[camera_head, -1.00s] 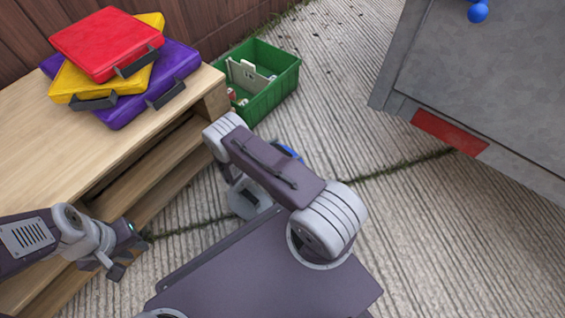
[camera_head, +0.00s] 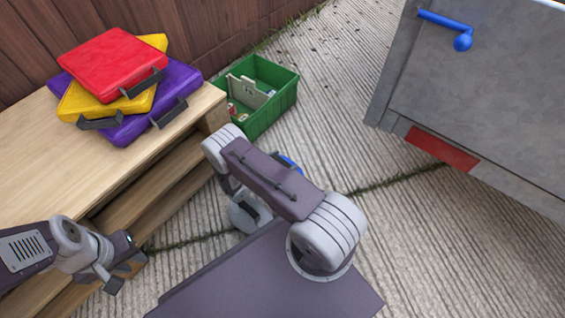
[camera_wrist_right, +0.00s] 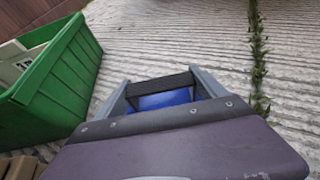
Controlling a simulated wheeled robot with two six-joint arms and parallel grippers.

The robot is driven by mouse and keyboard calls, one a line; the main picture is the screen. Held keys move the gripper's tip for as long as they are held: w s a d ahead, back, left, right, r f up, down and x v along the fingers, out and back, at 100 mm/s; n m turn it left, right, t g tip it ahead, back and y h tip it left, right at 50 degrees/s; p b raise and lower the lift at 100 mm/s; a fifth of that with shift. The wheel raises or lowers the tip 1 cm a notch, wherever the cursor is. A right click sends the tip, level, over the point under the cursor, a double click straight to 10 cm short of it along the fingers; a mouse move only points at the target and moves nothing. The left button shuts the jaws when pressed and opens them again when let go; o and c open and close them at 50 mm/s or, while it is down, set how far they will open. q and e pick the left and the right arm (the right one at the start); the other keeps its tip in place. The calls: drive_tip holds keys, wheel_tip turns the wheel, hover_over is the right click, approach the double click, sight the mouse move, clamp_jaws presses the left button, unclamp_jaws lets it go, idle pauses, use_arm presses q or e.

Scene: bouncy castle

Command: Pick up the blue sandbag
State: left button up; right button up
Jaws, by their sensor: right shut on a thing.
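The blue sandbag (camera_wrist_right: 165,99) shows in the right wrist view as a blue patch with a black handle strap, framed by my right gripper's fingers. My right gripper (camera_wrist_right: 160,84) is shut on it, at the black strap. In the head view only a small blue edge of the sandbag (camera_head: 291,162) shows behind my right arm, which hides the rest and most of that gripper. My left gripper (camera_head: 127,272) is beside the wooden shelf at the lower left, its fingers apart and empty.
A wooden shelf (camera_head: 40,165) at left bears stacked red (camera_head: 108,62), yellow (camera_head: 80,105) and purple cases (camera_head: 190,82). A green crate (camera_head: 272,110) with items in it stands beyond my right arm. A grey metal box (camera_head: 480,90) with a blue handle is at right. Concrete between is clear.

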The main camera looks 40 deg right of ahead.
drive_tip(key=s+d+r+p, duration=0.2)
drive_tip(key=s+r+p, duration=0.6)
drive_tip(key=s+p, duration=0.2)
drive_tip(key=shift+s+d+r, duration=0.15)
drive_tip(key=shift+s+d, duration=0.1)
drive_tip(key=shift+s, duration=0.45)
